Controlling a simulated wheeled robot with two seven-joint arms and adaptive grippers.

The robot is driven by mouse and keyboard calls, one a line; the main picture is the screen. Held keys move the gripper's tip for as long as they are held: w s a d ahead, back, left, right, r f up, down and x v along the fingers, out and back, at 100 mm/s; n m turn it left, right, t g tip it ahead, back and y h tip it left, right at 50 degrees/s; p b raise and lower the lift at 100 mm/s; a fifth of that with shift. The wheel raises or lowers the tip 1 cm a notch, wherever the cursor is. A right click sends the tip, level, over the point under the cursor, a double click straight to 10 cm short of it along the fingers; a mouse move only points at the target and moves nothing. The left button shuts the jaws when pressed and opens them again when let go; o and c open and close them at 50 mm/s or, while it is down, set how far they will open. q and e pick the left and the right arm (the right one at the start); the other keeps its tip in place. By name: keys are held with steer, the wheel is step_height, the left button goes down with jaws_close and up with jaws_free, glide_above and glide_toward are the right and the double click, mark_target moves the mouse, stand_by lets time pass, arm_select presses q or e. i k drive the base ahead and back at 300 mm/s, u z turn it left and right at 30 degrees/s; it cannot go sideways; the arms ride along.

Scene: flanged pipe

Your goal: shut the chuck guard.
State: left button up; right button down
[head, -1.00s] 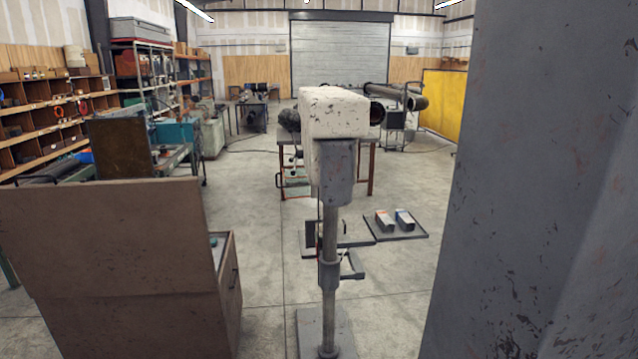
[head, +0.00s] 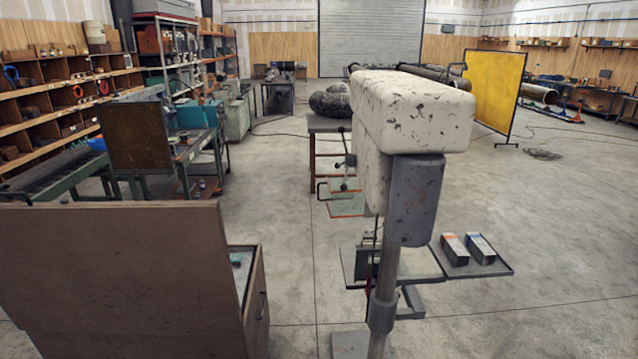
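A green machine like a lathe (head: 196,146) stands at the left, beyond a brown cabinet. A dark brown upright panel (head: 135,137) stands at its near side; I cannot tell whether this is the chuck guard. No chuck can be made out at this distance. Neither of my grippers is in view.
A brown cabinet with a tall back panel (head: 115,280) fills the lower left. A drill press with a white head (head: 415,108) stands close in the centre, with a low tray of two boxes (head: 490,262) behind it. A yellow screen (head: 494,90) stands farther right. Open floor (head: 560,210) lies right.

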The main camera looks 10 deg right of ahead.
mark_target(339, 196)
steer(key=i, duration=1.8)
steer(key=z, duration=0.85)
